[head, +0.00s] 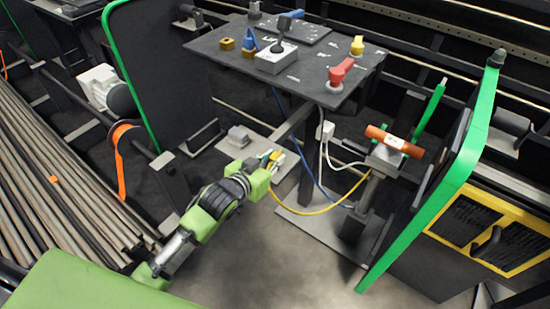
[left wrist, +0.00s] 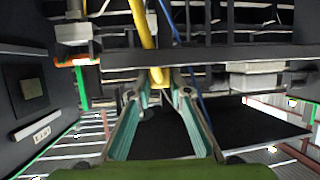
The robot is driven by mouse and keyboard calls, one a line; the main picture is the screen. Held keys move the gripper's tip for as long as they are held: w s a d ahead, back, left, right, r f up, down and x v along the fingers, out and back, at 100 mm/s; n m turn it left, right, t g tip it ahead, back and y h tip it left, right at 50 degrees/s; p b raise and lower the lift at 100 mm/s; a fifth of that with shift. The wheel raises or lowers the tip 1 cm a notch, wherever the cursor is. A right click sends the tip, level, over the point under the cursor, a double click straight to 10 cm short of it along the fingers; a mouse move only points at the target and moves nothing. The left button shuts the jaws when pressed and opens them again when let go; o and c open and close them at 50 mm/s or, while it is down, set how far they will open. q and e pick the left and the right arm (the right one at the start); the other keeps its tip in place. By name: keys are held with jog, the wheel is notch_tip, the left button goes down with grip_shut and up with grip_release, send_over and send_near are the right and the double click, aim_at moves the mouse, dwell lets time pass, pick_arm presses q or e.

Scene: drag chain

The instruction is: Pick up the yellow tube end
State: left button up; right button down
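The yellow tube (head: 325,209) runs in a hanging curve from my left gripper to the post under the orange roller. My left gripper (head: 275,158) is low, in front of the small grey plate left of the table. In the left wrist view the yellow tube (left wrist: 142,35) comes down from the top. Its end (left wrist: 158,76) sits between the two fingertips of my left gripper (left wrist: 161,86), which appear closed against its sides. The fingers partly hide the end in the head view. My right gripper is in neither view.
A dark table (head: 315,75) with a grey box (head: 276,57) and a red part (head: 341,71) stands behind. White and blue cables hang beside the yellow tube. An orange roller (head: 394,139) and a green-edged panel (head: 470,150) stand right. Pipes (head: 50,180) lie left.

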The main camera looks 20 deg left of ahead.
aim_at(273, 158)
pick_arm(q)
jog(key=shift+c, duration=0.2)
jog(key=shift+r, duration=0.5)
notch_tip(273, 158, up, 3)
jog(key=shift+f, duration=0.2)
jog(key=s+d+r, duration=0.8)
jog(key=d+r, duration=0.1)
jog(key=d, duration=0.2)
jog(key=shift+d+r, duration=0.25)
jog(key=shift+d, duration=0.05)
jog(key=shift+f, duration=0.1)
grip_shut()
